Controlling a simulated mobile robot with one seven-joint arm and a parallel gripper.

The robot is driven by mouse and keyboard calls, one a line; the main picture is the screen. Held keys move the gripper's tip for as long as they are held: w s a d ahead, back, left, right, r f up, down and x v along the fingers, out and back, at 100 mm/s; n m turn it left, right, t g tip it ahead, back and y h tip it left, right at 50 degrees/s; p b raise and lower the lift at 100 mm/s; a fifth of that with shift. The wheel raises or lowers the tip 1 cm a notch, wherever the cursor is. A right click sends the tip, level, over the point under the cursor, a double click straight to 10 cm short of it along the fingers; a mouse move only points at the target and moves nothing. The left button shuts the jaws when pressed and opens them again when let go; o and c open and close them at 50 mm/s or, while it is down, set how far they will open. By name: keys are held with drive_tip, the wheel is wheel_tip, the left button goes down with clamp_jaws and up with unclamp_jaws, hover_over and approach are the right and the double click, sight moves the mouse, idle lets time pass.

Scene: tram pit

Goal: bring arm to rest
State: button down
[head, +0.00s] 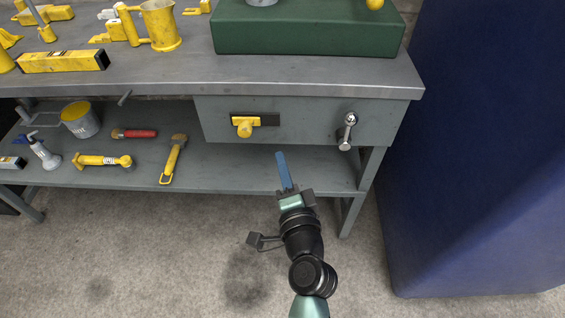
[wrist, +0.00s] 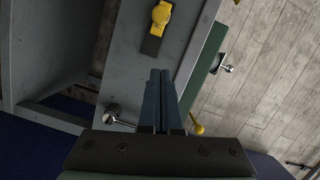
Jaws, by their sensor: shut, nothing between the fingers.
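My gripper (head: 283,172) is in front of the grey workbench, below its drawer front, with its blue fingers pointing up and toward the bench in the head view. In the wrist view, the two blue fingers of my gripper (wrist: 161,78) lie side by side, shut and empty. The drawer front (head: 300,122) carries a yellow knob on a dark plate (head: 244,127) and a chrome handle (head: 347,131). I cannot tell from the pictures exactly how far the fingertips are from the bench.
The workbench top (head: 310,78) holds a green box (head: 305,30), a yellow jug (head: 160,25) and a yellow level (head: 62,61). The lower shelf (head: 220,172) holds a bucket (head: 80,120) and several tools. A tall blue block (head: 475,150) stands at the right. The floor in front is clear.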

idle(0.4)
wheel_tip(320, 180, up, 28)
drive_tip(key=a+n+t, duration=0.2)
drive_tip(key=n+t, duration=0.2)
drive_tip(key=n, duration=0.5)
drive_tip(key=s+d+r+n+t+h+p, duration=0.1)
drive_tip(key=s+r+t, duration=0.1)
drive_tip(key=s+r, duration=0.5)
drive_tip(key=s+d+r+n+t+h+p, duration=0.1)
drive_tip(key=s+r+t+h, duration=0.15)
drive_tip(key=r, duration=0.85)
drive_tip(key=s+d+r+n+t+h+p, duration=0.1)
drive_tip(key=s+r+t, duration=0.1)
drive_tip(key=s+r, duration=0.45)
wheel_tip(320, 180, up, 24)
drive_tip(key=w+p, duration=0.2)
drive_tip(key=p, duration=2)
drive_tip(key=shift+d, duration=0.15)
drive_tip(key=shift+f, duration=0.1)
